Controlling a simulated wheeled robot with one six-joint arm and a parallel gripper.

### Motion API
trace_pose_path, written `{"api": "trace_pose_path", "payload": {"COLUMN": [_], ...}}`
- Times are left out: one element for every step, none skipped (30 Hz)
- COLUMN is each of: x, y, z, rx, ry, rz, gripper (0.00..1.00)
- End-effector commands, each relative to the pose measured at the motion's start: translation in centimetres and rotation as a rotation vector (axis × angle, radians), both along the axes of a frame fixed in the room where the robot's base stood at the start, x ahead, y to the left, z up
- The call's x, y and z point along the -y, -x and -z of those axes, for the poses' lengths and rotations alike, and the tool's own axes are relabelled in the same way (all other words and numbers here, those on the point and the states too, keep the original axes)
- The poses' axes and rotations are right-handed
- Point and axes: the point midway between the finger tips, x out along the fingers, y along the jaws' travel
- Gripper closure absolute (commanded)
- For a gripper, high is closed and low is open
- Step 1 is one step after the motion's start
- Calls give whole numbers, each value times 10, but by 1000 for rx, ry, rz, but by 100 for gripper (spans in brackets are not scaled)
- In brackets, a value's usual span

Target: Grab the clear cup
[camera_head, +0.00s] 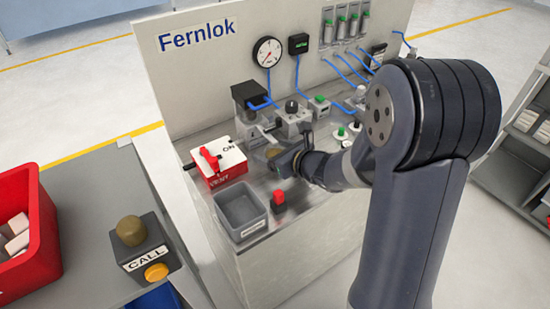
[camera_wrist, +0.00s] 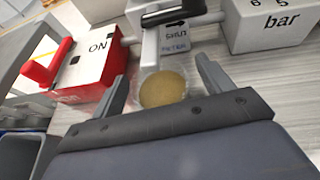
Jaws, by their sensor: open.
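The clear cup (camera_wrist: 163,88) shows in the wrist view as a see-through round rim around a tan-brown middle. It sits below a grey block with a "SHUT" arrow label and a black handle. My gripper (camera_wrist: 161,80) is open, with one finger on each side of the cup. A gap seems to show beside each finger, and I cannot tell whether either touches. The cup's lower part is hidden by my gripper body. In the head view my gripper (camera_head: 284,158) is over the bench, with a small tan patch of the cup (camera_head: 272,152) at its tip.
A red-and-white ON/VENT switch box (camera_head: 218,163) stands left of my gripper. A grey open bin (camera_head: 241,210) and a red button (camera_head: 278,198) lie in front. A gauge block marked "bar" (camera_wrist: 270,28) is close on the right. The Fernlok back panel (camera_head: 215,65) rises behind.

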Motion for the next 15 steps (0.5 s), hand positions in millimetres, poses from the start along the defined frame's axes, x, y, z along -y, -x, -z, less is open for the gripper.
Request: {"api": "trace_pose_path", "payload": {"x": [-4,-6,-7,-8,-9,-9,-9,-9,-9,-9,-9,-9,-9,-9,-9], "y": [-4,-6,-8,-9,-9,-10,-10,-10,-10,-10,-10,-10,-10,-10,-10], "z": [2,3,4,5,5,6,6,6,6,5,5,5,5,5,5], "rx": [-1,0,1,0,0,0,1,1,1,1,1,1,1,1,1], "ry": [0,0,0,0,0,0,1,0,0,0,0,0,0,0,0], "rz": [-2,-1,-1,-1,-1,-1,0,0,0,0,0,0,0,0,0], "gripper": [25,25,25,25,25,25,25,25,25,25,25,25,27,30,33]}}
